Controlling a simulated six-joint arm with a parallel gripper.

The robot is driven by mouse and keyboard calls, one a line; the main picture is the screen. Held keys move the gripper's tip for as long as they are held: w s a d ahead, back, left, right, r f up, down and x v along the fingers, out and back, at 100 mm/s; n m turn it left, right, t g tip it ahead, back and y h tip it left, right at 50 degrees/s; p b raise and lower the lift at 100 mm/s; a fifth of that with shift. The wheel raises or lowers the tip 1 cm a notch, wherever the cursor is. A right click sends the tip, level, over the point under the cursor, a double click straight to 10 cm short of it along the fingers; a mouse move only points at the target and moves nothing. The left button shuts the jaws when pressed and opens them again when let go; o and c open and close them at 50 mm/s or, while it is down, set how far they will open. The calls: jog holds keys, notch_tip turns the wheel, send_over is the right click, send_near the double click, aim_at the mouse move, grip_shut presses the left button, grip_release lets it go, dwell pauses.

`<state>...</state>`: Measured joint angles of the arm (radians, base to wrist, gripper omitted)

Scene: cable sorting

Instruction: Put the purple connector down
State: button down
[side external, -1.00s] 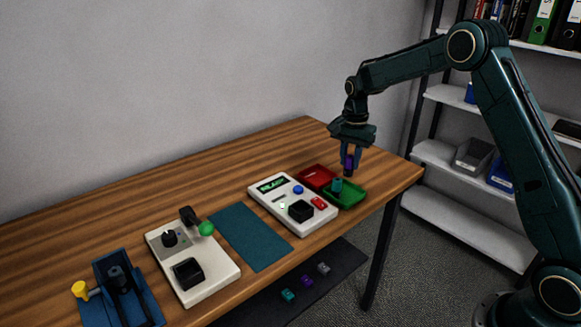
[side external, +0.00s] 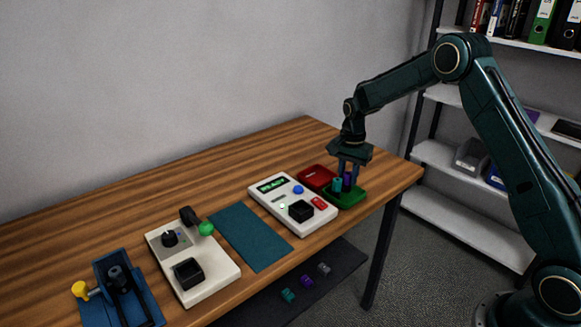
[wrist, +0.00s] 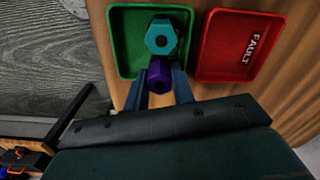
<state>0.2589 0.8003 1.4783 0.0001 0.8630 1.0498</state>
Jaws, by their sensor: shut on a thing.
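The purple connector (wrist: 160,75) is between the fingers of my gripper (wrist: 164,92), which is shut on it. In the side view the purple connector (side external: 348,181) is upright, low over or in the green tray (side external: 352,199); I cannot tell whether it touches the tray floor. A teal connector (wrist: 161,38) stands in the green tray (wrist: 115,50), close beside the purple one; it also shows in the side view (side external: 337,186). My gripper (side external: 348,176) points straight down there.
The red tray (wrist: 240,14), marked FAULT, lies beside the green one. A white tester (side external: 279,208) with a green display stands next to the trays. A teal mat (side external: 249,237), a white switch unit (side external: 207,267) and a blue fixture (side external: 108,290) lie farther left.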

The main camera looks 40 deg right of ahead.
aim_at(348, 173)
jog(key=shift+f, duration=0.15)
jog(key=c, duration=1.2)
grip_release()
jog(key=shift+o, duration=0.2)
notch_tip(348, 173, up, 12)
jog(key=shift+r, duration=0.2)
